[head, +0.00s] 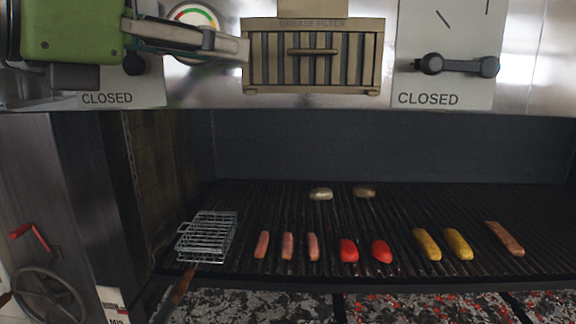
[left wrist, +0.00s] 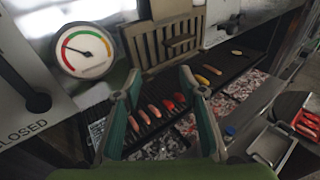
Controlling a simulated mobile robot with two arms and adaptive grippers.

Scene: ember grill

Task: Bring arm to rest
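My left gripper (head: 240,48) comes in from the upper left of the head view, its green body in front of the left CLOSED panel. Its fingers point right, beside the grease filter (head: 312,60) and over the lower edge of the round gauge (head: 195,22). In the left wrist view the two fingers (left wrist: 159,76) stand well apart with nothing between them. The gauge (left wrist: 84,50) and the filter (left wrist: 165,42) show beyond them. The fingers are well above the grill grate. My right gripper is in neither view.
On the grate (head: 290,205) lie a wire basket (head: 208,237), sausages (head: 287,246), red peppers (head: 381,250), yellow pieces (head: 457,243), two mushrooms (head: 320,193) and a brown strip (head: 504,238). A dark lever (head: 457,66) is at right. A crank wheel (head: 48,296) is lower left.

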